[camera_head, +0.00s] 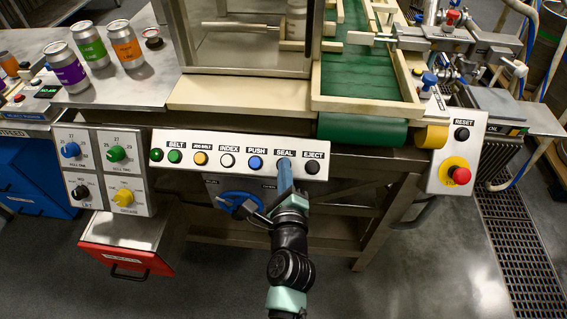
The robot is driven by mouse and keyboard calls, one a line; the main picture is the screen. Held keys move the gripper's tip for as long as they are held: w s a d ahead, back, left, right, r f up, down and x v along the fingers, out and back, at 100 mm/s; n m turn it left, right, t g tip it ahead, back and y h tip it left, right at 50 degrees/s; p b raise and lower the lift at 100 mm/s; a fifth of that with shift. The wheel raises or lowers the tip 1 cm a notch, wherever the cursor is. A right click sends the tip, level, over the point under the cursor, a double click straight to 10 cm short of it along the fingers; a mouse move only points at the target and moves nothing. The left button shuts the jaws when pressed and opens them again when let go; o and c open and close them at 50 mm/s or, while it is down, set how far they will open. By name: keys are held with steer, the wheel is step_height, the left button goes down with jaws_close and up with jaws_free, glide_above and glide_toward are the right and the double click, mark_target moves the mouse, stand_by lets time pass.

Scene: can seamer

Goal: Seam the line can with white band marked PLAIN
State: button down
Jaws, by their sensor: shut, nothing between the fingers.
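My gripper (285,168) is shut and empty, with its blue tip over the spot under the SEAL label on the white button panel (323,145). The tip hides the SEAL button, and I cannot tell whether it touches it. A pale can-like cylinder (297,20) stands in the machine at the top, partly cut off; I cannot read any marking or make out its band. On the left table stand a purple can (66,66), a green can (90,45) and an orange can (126,44).
The panel also has a white INDEX button (227,160), a blue PUSH button (255,163) and a black EJECT button (312,167). Left is a knob panel (104,170). A green belt (365,75) runs back. A red emergency stop (461,176) is on the right.

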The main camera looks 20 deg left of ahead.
stand_by(0.6)
steer(key=shift+w+f, duration=0.25)
steer(key=shift+f, duration=0.1)
steer(key=shift+w+a+f+b, duration=0.15)
steer(key=shift+w+f+b, duration=0.15)
steer(key=shift+b, duration=0.25)
stand_by(0.4)
steer(key=shift+s, duration=0.1)
steer(key=shift+s+d+r+p, duration=0.2)
steer(key=shift+s+r+p, duration=0.25)
steer(key=shift+r+p, duration=0.25)
steer(key=s+r+p, duration=0.1)
steer(key=r+p, duration=0.1)
steer(key=s+r+p, duration=0.2)
steer(key=shift+d, duration=0.4)
